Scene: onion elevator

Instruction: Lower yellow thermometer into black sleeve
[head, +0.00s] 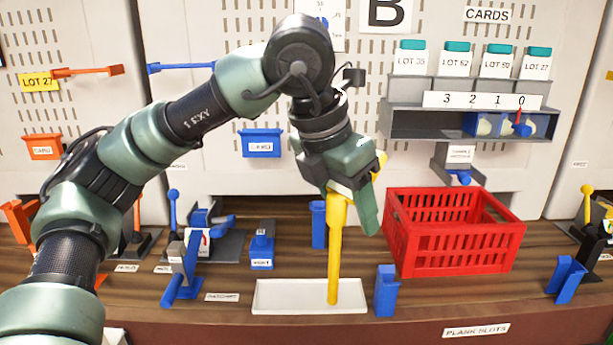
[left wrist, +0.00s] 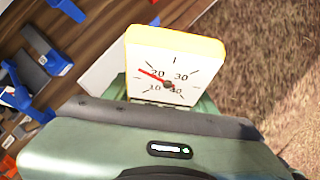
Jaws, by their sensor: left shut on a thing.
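The yellow thermometer (head: 335,250) hangs upright with its long stem down, its tip over the white tray (head: 275,296). I cannot tell whether the tip touches the tray. My left gripper (head: 355,192) is shut on the thermometer near its top, and its fingers hide part of the head. The thermometer's white dial (left wrist: 165,75) faces the left wrist view, with a red needle near 20. I cannot make out a black sleeve in either view. My right gripper is not in view.
A red crate (head: 447,252) stands right of the thermometer. A blue block (head: 386,291) stands at the tray's right, and another blue block (head: 318,226) stands behind it. A blue device (head: 202,243) stands to the left. The grey card rack (head: 462,123) is on the back wall.

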